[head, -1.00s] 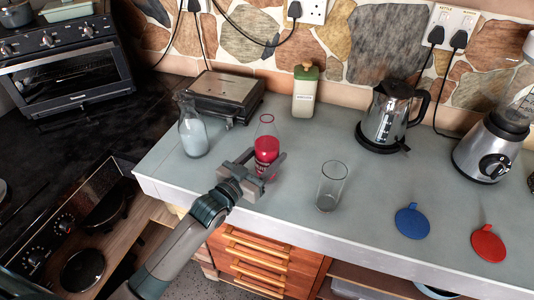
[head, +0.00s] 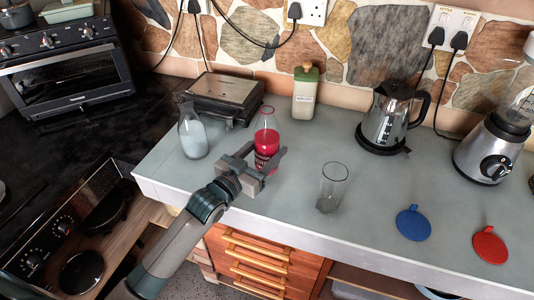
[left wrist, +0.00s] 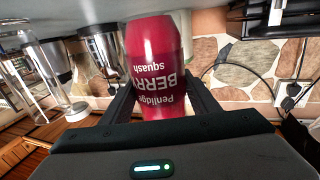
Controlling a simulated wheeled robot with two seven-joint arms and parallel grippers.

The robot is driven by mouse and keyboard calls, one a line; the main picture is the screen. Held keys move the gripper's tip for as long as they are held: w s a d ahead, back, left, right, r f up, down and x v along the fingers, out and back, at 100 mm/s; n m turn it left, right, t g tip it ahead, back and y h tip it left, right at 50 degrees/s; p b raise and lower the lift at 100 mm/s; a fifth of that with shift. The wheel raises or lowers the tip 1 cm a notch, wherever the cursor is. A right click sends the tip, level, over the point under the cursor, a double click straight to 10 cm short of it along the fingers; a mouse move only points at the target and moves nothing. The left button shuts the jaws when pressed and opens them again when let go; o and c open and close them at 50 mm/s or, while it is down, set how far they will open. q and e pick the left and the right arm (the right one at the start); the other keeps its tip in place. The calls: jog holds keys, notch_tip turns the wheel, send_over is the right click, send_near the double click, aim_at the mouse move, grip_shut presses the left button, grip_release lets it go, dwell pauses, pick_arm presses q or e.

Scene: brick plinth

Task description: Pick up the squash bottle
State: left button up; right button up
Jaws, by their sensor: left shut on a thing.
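In the left wrist view the bottle's red label (left wrist: 156,60) reads "BERRY squash" and sits between the two fingers of the gripper (left wrist: 158,105). The bottle looks roughly upright in the head view. My right gripper is not in view.
An empty glass (head: 332,187) stands to the right of the bottle, a milk bottle (head: 193,135) to the left. A green-capped container (head: 305,95) and a silver grill (head: 226,97) are behind. A kettle (head: 388,115), blender (head: 490,150), blue disc (head: 412,223) and red disc (head: 489,245) are further right.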

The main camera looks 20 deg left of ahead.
aim_at(267, 129)
pick_arm(q)
jog(key=shift+r+b, duration=0.55)
jog(key=shift+r, duration=3.05)
